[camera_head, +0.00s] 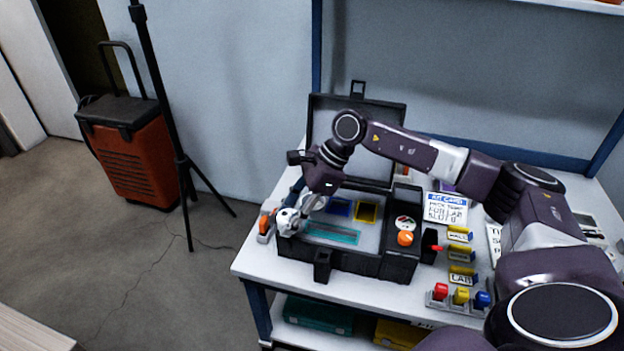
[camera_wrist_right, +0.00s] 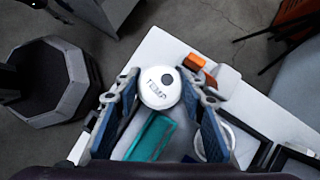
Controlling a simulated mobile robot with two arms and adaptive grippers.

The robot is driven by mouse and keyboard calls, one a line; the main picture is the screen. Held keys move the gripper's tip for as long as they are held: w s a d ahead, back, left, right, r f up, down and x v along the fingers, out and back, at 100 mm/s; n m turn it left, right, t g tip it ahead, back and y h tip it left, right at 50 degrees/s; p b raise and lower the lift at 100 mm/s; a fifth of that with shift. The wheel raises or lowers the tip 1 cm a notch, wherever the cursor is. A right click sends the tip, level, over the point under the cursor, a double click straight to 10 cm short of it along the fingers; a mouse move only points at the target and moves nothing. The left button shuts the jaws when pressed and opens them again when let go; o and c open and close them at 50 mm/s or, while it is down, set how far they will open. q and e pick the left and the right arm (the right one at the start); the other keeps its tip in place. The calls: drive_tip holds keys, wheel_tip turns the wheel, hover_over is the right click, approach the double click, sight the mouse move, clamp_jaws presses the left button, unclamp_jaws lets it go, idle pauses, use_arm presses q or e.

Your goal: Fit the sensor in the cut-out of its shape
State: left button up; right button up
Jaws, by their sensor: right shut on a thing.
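My right gripper (camera_head: 300,211) comes in over the left end of the open black case (camera_head: 345,262). It is shut on a round white sensor (camera_head: 287,221), marked TEMP in the right wrist view (camera_wrist_right: 160,88). The sensor is held above the case's left edge; its exact height is unclear. The case's grey insert has a teal rectangular area (camera_head: 332,233), a blue one (camera_head: 340,207) and a yellow one (camera_head: 366,211). A pale round ring, probably a round cut-out, shows beside the right-hand finger in the wrist view (camera_wrist_right: 228,137). My left gripper is not in view.
The case lid (camera_head: 322,125) stands open behind. An orange object (camera_head: 265,222) sits left of the case. The white table's left front corner is clear.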

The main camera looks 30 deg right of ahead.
drive_tip(key=w+d+m+t+h, duration=0.1)
drive_tip(key=m, duration=0.1)
drive_tip(key=w+d+m+t+h, duration=0.1)
drive_tip(key=d+m, duration=0.1)
drive_tip(key=m, duration=0.1)
drive_tip(key=w+d+m+t+h, duration=0.1)
drive_tip(key=d+m, duration=0.1)
drive_tip(key=m, duration=0.1)
drive_tip(key=shift+w+t+b, duration=0.2)
drive_tip(key=shift+t+b, duration=0.1)
drive_tip(key=shift+b, duration=0.1)
drive_tip(key=w+d+m+h, duration=0.1)
drive_tip(key=d+m, duration=0.1)
drive_tip(key=d+r+m+h, duration=0.1)
drive_tip(key=d+m, duration=0.1)
drive_tip(key=w+d+r+m+h+b, duration=0.1)
drive_tip(key=d+m, duration=0.1)
drive_tip(key=shift+w+m+t+h, duration=0.3)
drive_tip(key=shift+w+m+t, duration=0.05)
drive_tip(key=shift+m+t, duration=0.05)
wheel_tip(320, 180, down, 2)
drive_tip(key=shift+f+b, duration=0.15)
drive_tip(key=shift+b, duration=0.45)
drive_tip(key=shift+f, duration=0.45)
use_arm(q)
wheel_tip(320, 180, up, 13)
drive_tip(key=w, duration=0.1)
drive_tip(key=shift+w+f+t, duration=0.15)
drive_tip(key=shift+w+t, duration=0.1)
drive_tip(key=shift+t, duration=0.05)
